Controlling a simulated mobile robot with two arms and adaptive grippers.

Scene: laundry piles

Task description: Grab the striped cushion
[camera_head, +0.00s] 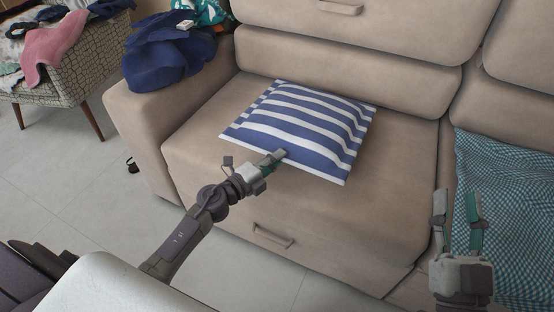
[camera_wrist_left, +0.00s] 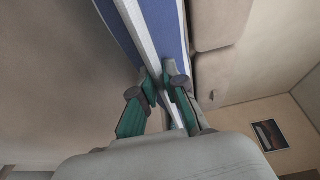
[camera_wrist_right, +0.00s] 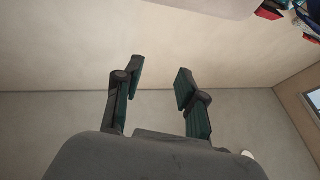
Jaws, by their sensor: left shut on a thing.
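The striped cushion (camera_head: 305,123), blue with white stripes, lies on the left seat of the beige sofa. My left gripper (camera_head: 279,155) is at the cushion's near edge and shut on it. In the left wrist view, the fingers (camera_wrist_left: 162,88) close on either side of the cushion's blue and white edge (camera_wrist_left: 150,40). The part between the fingertips is hidden. My right gripper (camera_head: 457,215) is apart from the cushion, at the lower right, open and empty. Its spread fingers also show in the right wrist view (camera_wrist_right: 156,82).
The beige sofa (camera_head: 200,137) fills most of the view. A blue garment (camera_head: 165,58) lies on its left armrest. A teal checkered cloth (camera_head: 510,190) lies on the right seat, close to my right gripper. A patterned chair (camera_head: 88,70) with clothes stands at the upper left.

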